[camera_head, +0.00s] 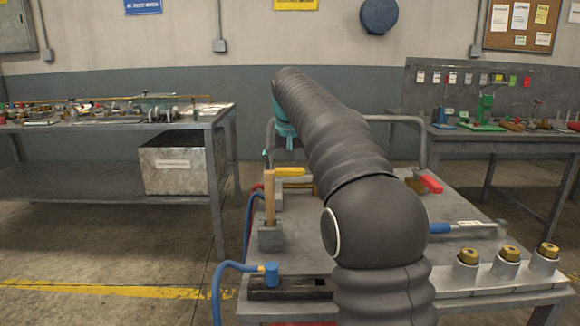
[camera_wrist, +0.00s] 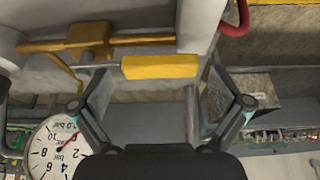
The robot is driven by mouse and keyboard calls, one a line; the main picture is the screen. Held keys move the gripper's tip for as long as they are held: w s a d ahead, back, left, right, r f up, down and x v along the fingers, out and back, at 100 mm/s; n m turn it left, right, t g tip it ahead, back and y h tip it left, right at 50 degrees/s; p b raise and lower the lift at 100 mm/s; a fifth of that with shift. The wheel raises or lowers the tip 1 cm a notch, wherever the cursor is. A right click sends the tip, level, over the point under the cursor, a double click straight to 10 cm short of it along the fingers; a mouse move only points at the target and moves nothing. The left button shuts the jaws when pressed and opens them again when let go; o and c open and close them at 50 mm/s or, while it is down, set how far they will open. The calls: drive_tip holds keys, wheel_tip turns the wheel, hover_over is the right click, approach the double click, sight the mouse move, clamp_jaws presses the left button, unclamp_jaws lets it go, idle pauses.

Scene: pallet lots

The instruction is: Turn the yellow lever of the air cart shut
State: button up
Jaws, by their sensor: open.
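The yellow lever (camera_head: 290,172) lies roughly level on the far left of the air cart (camera_head: 470,264) in the head view. In the wrist view the yellow lever (camera_wrist: 160,67) lies crosswise between my gripper's spread fingers, with a gap on each side. My gripper (camera_wrist: 159,88) is open and holds nothing. In the head view only a teal part of my gripper (camera_head: 284,128) shows above the lever; my arm hides the rest. Brass pipework (camera_wrist: 88,38) and a white pressure gauge (camera_wrist: 58,150) show at left in the wrist view.
A red hose (camera_wrist: 237,18) runs near the lever. Workbenches (camera_head: 110,122) stand behind, with open floor at left.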

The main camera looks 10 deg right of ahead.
drive_tip(key=shift+f, duration=0.15)
drive_tip(key=c, duration=1.5)
drive_tip(key=shift+c, duration=0.2)
